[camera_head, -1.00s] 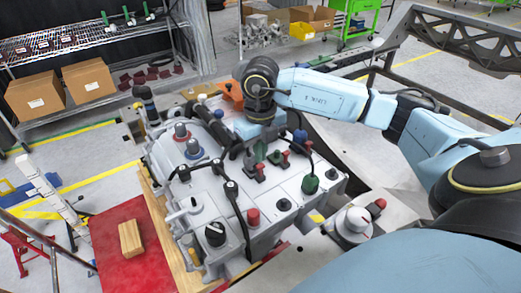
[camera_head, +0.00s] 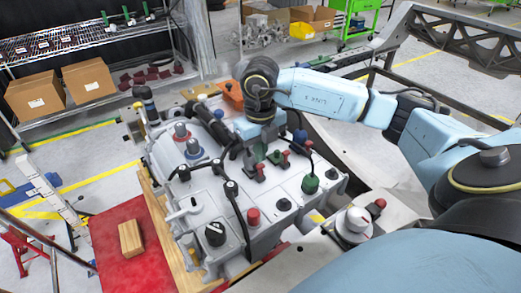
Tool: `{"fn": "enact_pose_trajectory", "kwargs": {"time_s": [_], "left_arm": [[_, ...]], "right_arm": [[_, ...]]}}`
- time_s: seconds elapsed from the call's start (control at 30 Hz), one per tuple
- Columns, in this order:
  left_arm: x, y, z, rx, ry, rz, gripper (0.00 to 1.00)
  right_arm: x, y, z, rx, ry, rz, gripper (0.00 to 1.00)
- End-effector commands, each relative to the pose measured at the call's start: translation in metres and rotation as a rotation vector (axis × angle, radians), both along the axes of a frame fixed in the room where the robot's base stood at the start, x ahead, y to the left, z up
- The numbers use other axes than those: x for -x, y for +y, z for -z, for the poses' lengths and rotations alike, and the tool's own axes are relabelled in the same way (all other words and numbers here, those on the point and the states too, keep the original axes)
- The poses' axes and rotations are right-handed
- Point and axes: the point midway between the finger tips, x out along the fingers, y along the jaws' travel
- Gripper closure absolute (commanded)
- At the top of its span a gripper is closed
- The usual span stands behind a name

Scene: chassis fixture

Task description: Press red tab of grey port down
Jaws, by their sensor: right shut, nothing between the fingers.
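The light grey chassis fixture (camera_head: 205,185) fills the middle of the view. On its top, a row of ports with red tabs runs from a dark grey port (camera_head: 249,159) past a green one (camera_head: 275,157) to a blue one (camera_head: 300,137). The grey port's red tab (camera_head: 260,169) sits at its near right side. My right gripper (camera_head: 259,148) points down just behind the grey and green ports. It is shut with nothing in it. Its fingertips are small and partly hidden, so I cannot tell whether they touch a tab. My left gripper is not in view.
Black cables and connectors cross the fixture top, near a red knob (camera_head: 253,217) and a black knob (camera_head: 215,233). A wooden block (camera_head: 131,238) lies on a red surface (camera_head: 112,226) at left. Shelves with cardboard boxes (camera_head: 88,79) stand behind.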

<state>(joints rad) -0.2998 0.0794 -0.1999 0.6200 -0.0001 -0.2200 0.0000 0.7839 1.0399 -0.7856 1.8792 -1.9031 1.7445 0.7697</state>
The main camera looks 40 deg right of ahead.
Motion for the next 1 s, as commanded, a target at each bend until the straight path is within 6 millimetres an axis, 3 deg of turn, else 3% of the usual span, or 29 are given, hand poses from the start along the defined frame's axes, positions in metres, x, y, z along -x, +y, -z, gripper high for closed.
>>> {"fn": "enact_pose_trajectory", "kwargs": {"time_s": [1.0], "left_arm": [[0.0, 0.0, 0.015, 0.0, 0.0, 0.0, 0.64]], "right_arm": [[0.0, 0.0, 0.02, 0.0, 0.0, 0.0, 1.0]]}}
